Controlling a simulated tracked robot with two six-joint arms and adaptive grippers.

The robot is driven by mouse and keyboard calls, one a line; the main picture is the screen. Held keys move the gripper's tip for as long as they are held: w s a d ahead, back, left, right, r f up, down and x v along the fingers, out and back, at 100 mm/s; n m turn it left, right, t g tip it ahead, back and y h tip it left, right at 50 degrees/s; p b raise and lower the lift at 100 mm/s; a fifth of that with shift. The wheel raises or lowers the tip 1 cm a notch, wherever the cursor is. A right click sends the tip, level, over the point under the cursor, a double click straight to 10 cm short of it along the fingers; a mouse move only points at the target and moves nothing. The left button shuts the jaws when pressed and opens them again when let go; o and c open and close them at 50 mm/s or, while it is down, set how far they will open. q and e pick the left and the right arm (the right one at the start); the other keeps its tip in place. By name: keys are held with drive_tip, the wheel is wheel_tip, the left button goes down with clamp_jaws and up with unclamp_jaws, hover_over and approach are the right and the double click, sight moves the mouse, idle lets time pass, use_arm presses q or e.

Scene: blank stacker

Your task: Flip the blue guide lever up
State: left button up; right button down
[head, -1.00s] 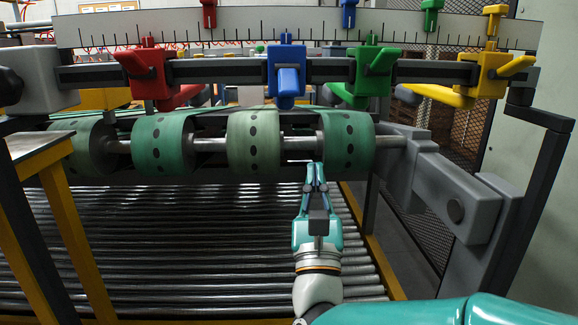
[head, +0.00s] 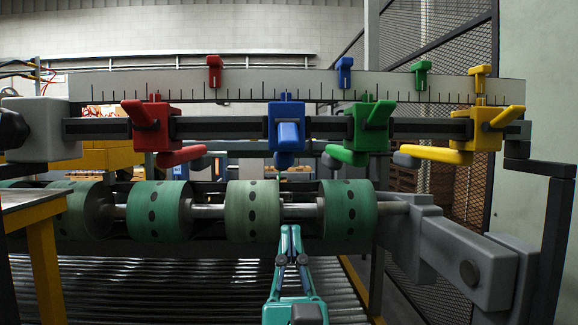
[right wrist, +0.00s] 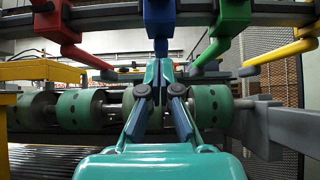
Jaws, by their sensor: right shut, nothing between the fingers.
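The blue guide block (head: 286,112) sits on the dark horizontal rail, between the red and green guides. In the right wrist view, the shut fingertips (right wrist: 158,66) appear just under the blue guide (right wrist: 160,18), with no clear contact. My left gripper is in neither view.
Red (head: 152,128), green (head: 368,126) and yellow (head: 487,128) guides share the rail (head: 225,128). A ruler plate (head: 255,92) with coloured markers runs behind. Green rollers (head: 252,210) lie below the rail. A grey bracket (head: 470,262) stands at the right.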

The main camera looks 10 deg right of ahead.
sight(288, 133)
drive_tip(key=w+r+p, duration=0.2)
drive_tip(key=w+r, duration=0.2)
drive_tip(key=r, duration=0.6)
drive_tip(key=shift+w+d, duration=0.2)
drive_tip(key=shift+w, duration=0.15)
drive_tip(key=shift+a, duration=0.15)
